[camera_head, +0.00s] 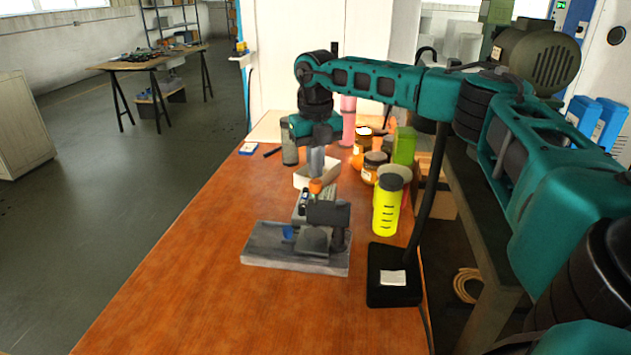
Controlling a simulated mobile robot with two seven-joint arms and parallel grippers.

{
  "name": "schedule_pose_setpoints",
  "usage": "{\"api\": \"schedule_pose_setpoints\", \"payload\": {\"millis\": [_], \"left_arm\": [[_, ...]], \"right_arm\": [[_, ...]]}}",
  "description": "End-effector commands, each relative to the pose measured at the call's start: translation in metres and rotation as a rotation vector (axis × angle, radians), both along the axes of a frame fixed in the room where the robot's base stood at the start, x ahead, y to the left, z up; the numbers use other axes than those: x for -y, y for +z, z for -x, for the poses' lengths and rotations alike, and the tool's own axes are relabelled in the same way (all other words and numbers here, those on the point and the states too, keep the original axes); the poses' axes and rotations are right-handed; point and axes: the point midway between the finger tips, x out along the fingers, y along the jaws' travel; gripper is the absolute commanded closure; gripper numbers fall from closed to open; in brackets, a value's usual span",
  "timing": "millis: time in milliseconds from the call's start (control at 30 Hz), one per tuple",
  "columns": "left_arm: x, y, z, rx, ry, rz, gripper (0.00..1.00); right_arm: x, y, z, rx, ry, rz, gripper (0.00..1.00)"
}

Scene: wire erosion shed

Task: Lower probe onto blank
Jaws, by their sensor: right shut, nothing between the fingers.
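A grey fixture (268,257) sits on the wooden table, with a dark upright stand and head (330,214) on it. An orange knob (315,186) tops the stand. A small blue part (288,232) and a dark grey block (313,241) sit low on the fixture; I cannot tell for sure which piece is the probe and which the blank. My right gripper (316,173) points down just above the orange knob, shut and empty. I cannot tell whether its tips touch the knob. My left gripper is out of view.
A yellow bottle (387,206), jars (374,164) and a green container (404,146) stand to the right. A white box (302,177) is behind the fixture. A black lamp base (394,289) sits at the right edge. The table's left front (190,300) is clear.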

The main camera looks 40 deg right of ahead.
Motion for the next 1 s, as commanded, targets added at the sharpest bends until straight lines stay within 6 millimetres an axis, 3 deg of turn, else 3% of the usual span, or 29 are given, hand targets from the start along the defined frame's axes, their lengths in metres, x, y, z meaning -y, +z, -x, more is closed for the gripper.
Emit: {"api": "schedule_pose_setpoints", "payload": {"millis": [1000], "left_arm": [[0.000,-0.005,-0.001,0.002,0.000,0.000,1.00]], "right_arm": [[0.000,-0.019,0.000,0.000,0.000,0.000,1.00]]}}
